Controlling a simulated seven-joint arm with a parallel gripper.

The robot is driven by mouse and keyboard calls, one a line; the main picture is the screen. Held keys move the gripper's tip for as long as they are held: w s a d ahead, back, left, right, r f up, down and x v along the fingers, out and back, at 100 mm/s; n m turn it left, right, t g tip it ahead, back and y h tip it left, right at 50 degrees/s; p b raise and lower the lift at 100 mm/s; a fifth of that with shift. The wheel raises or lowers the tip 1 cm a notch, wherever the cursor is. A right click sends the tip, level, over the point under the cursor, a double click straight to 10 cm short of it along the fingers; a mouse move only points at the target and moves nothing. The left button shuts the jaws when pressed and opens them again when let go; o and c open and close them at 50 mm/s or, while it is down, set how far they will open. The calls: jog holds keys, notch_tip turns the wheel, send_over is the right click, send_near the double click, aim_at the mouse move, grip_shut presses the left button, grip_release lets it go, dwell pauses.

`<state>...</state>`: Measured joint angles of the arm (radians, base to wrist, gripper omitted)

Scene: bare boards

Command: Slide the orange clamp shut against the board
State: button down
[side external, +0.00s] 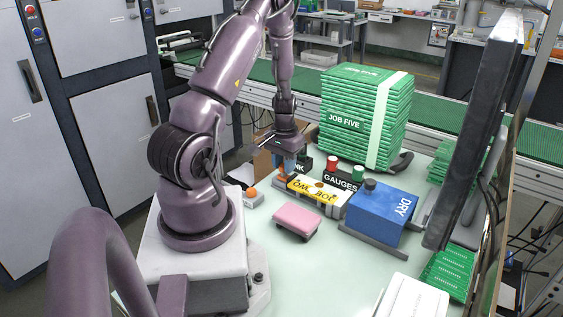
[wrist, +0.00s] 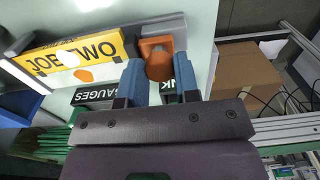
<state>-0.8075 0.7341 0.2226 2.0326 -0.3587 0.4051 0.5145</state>
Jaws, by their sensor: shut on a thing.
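The orange clamp (wrist: 157,45) sits on a grey rail at one end of the yellow and white JOB TWO board (wrist: 72,55). In the wrist view a narrow gap shows between the clamp and the board's near end. My gripper (wrist: 160,72) has its blue fingers on either side of the clamp's orange upright part and is shut on it. In the side view my gripper (side external: 287,166) is low at the left end of the board (side external: 318,190). There the clamp (side external: 281,174) is mostly hidden by the fingers.
Black GAUGES (side external: 340,178) and INK boxes stand behind the board. A blue DRY box (side external: 380,212) is close to its right. A pink pad (side external: 297,220) lies in front, and a small device with an orange knob (side external: 252,192) is at left. Green boards (side external: 362,115) are stacked behind.

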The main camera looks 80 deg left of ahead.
jog(key=c, duration=1.1)
grip_release()
jog(key=shift+w+d, duration=0.35)
jog(key=shift+o, duration=1.3)
jog(key=shift+s+a, duration=0.1)
notch_tip(320, 180, up, 13)
jog(key=d+r+m+t, duration=0.2)
jog(key=d+r, duration=0.3)
jog(key=d, duration=0.5)
jog(key=d+r+m+t, duration=0.1)
jog(key=d+r+m, duration=0.3)
jog(key=d, duration=0.6)
jog(key=d+r+m+t, duration=0.2)
jog(key=d+r+m, duration=0.1)
jog(key=d+r, duration=0.4)
jog(key=d, duration=0.2)
jog(key=shift+d+t, duration=0.3)
jog(key=shift+d, duration=0.1)
